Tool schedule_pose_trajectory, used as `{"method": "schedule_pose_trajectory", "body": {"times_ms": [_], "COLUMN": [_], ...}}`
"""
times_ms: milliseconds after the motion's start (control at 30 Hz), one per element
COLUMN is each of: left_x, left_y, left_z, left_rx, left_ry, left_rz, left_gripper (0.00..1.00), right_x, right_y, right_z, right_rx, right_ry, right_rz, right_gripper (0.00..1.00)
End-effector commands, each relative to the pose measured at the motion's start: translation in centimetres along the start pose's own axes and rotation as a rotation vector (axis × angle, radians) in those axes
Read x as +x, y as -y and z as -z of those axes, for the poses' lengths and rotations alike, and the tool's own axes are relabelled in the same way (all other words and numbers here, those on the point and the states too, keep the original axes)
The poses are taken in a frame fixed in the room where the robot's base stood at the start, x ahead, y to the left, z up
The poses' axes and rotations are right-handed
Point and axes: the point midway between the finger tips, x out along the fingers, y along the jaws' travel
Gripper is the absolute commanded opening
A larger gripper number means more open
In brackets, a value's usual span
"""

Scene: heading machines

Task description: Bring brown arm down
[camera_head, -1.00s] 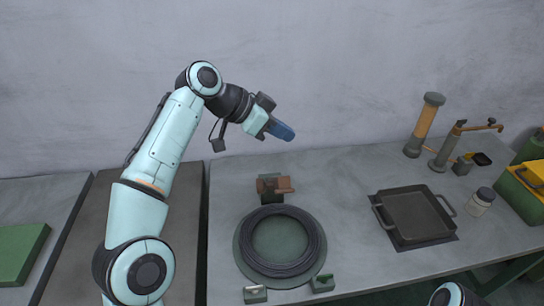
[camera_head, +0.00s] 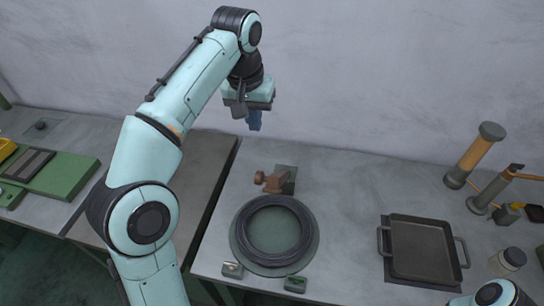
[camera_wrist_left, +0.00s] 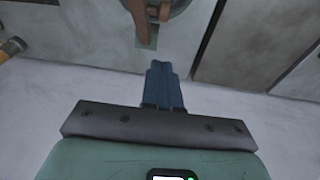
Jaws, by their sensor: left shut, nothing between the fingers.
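The brown arm (camera_head: 275,182) is a short bar on a dark green base (camera_head: 288,173), just behind a coil of dark wire (camera_head: 272,233) on the bench. Its left end is a small knob. The arm also shows at the top of the left wrist view (camera_wrist_left: 142,14), partly cut off by the frame. My left gripper (camera_head: 255,125) is shut and empty, pointing down, above and to the left of the brown arm and apart from it. Its closed blue fingers show in the left wrist view (camera_wrist_left: 164,68). My right gripper is out of view.
Two small green blocks (camera_head: 295,284) (camera_head: 232,269) lie in front of the coil. Bare bench lies between coil and pan. A wall (camera_head: 380,80) rises behind.

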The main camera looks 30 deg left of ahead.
Motion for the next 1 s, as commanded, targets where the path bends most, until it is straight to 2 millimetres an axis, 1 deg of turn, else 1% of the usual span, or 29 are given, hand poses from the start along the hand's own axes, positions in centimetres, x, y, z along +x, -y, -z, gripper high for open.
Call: {"method": "schedule_pose_trajectory", "body": {"times_ms": [133, 267, 333, 500, 700, 800, 900, 1000], "left_x": [0.2, 1.5, 2.6, 6.8, 10.8, 12.1, 12.9, 13.4], "left_y": [0.6, 0.7, 0.7, 0.8, 0.8, 0.6, 0.5, 0.4], "left_z": [-0.2, -0.3, -0.4, -0.6, -0.6, -1.4, -1.9, -2.1], "left_rx": [-0.036, -0.037, -0.037, -0.036, -0.035, -0.033, -0.033, -0.034], "left_ry": [0.007, 0.011, 0.011, 0.015, 0.013, 0.011, 0.009, 0.007], "left_rz": [0.019, 0.020, 0.019, 0.020, 0.019, 0.017, 0.017, 0.016], "left_gripper": [0.00, 0.00, 0.00, 0.00, 0.00, 0.00, 0.00, 0.00], "right_x": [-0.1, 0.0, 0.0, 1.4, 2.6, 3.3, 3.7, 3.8], "right_y": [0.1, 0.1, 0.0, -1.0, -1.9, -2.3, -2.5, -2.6], "right_z": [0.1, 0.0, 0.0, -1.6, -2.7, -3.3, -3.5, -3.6], "right_rx": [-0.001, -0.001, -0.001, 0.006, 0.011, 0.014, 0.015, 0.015], "right_ry": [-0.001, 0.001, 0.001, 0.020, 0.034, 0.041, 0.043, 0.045], "right_rz": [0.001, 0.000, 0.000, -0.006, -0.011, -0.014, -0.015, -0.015], "right_gripper": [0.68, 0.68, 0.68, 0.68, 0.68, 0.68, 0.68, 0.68]}}
